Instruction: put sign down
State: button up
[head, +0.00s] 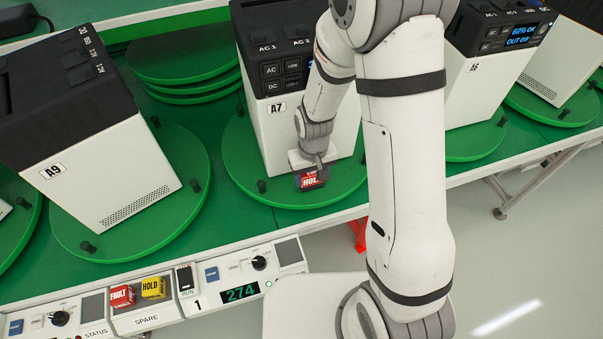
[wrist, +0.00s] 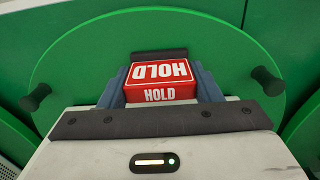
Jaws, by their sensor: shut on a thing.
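The sign is a red block with white HOLD lettering (wrist: 160,80). In the wrist view it sits between the two fingers of my gripper (wrist: 162,88), which is shut on it. In the head view the sign (head: 311,179) is at the end of my arm, in front of the white unit labelled A7 (head: 279,135) and over the front part of its green turntable (head: 240,160). I cannot tell whether the sign touches the turntable.
Unit A9 (head: 110,180) stands on another turntable to the left, and unit A6 (head: 480,95) to the right. Black pegs rise from the turntable rims. A front panel carries a red FAULT block (head: 122,296), a yellow HOLD block (head: 153,288) and a 274 display (head: 240,292).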

jog(key=o, duration=0.6)
jog(key=shift+f, duration=0.15)
jog(key=o, duration=0.4)
jog(key=shift+o, duration=0.2)
notch_tip(320, 180, up, 12)
jog(key=s+d+r+m+t, duration=0.3)
jog(key=s+d+r, duration=0.7)
jog(key=s+r, duration=0.3)
jog(key=shift+d+r, duration=0.2)
jog(key=shift+d, duration=0.15)
